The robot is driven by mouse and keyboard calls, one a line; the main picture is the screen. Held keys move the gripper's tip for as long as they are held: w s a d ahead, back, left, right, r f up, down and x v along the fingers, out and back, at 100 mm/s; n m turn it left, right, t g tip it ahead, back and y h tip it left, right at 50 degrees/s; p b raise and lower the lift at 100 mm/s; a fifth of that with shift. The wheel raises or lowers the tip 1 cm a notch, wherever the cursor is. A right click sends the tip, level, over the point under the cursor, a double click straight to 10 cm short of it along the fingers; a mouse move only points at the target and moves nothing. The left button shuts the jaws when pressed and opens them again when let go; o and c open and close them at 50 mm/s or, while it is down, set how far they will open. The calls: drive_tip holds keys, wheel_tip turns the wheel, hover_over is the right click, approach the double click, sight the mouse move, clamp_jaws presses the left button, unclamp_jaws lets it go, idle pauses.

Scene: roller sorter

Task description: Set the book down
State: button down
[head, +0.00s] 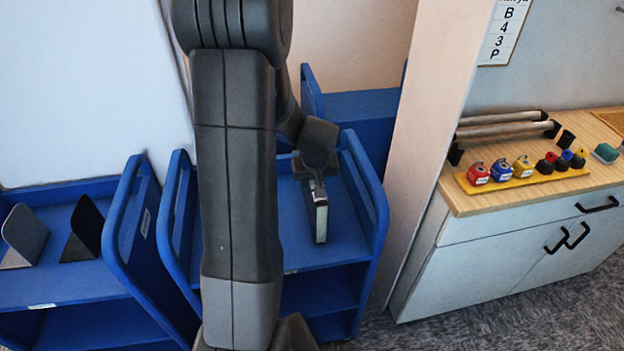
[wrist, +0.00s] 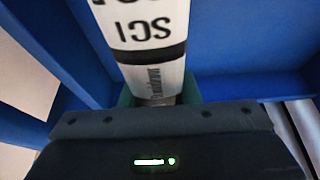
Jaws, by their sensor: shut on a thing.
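The book (head: 321,222) is slim, with a pale spine and dark edges, and is over the top shelf of the middle blue cart (head: 376,205). My gripper (head: 315,186) is shut on the near-vertical book from above. In the wrist view the book's white spine (wrist: 146,30) fills the top middle, with upside-down "SCI" lettering and a black band. I cannot tell whether the book's bottom touches the shelf. My fingertips are largely hidden in both views.
My arm covers the cart's left part. A left blue cart (head: 60,300) holds a grey bookend (head: 25,238) and a black bookend (head: 86,229). Another blue cart (head: 362,105) stands behind. A wall edge (head: 420,140) and a cabinet (head: 480,255) stand right. No other book shows on the middle cart.

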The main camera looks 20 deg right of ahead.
drive_tip(key=shift+f, duration=0.15)
drive_tip(key=c, duration=1.1)
unclamp_jaws()
drive_tip(key=v, duration=1.2)
drive_tip(key=shift+s, duration=0.1)
